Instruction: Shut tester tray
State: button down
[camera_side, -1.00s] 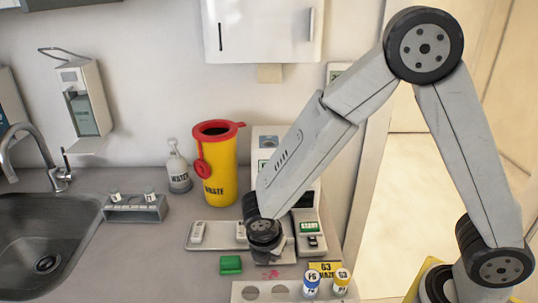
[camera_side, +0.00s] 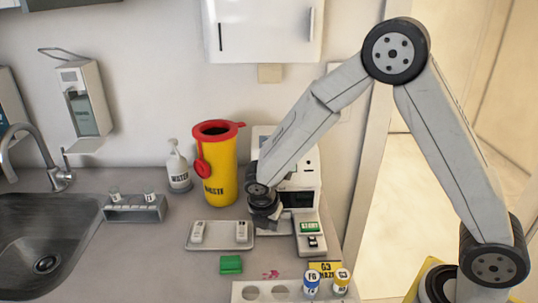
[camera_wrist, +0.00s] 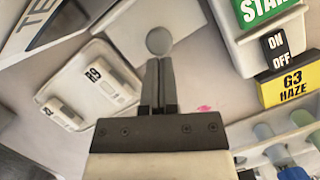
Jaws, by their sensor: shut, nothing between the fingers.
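The tester (camera_side: 305,170) is a white machine standing against the wall. Its pale tray (camera_wrist: 190,45) shows in the wrist view just beyond my fingertips, with a round grey knob (camera_wrist: 159,41) on its near side. My gripper (camera_wrist: 160,70) is shut and empty, its fingertips at the knob; I cannot tell whether they touch it. In the side view my gripper (camera_side: 270,225) is low in front of the tester and hides most of the tray, so how far the tray sticks out is hard to tell.
A flat tray with two test cassettes (camera_side: 195,245) lies left of my gripper. The START block (camera_side: 310,228) is close on the right. A green block (camera_side: 231,265), yellow G3 HAZE sign (camera_wrist: 290,87) and bottle rack (camera_side: 250,292) are in front. The yellow waste bin (camera_side: 220,170) stands behind left.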

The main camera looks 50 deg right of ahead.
jog(key=shift+w+d, duration=0.25)
jog(key=shift+a+r, duration=0.1)
jog(key=a, duration=0.1)
jog(key=s+a, duration=0.1)
jog(key=a+r, duration=0.1)
jog(key=a, duration=0.1)
jog(key=shift+s, duration=0.2)
jog(key=v, duration=0.9)
jog(key=shift+r, duration=0.25)
jog(key=shift+s, duration=0.1)
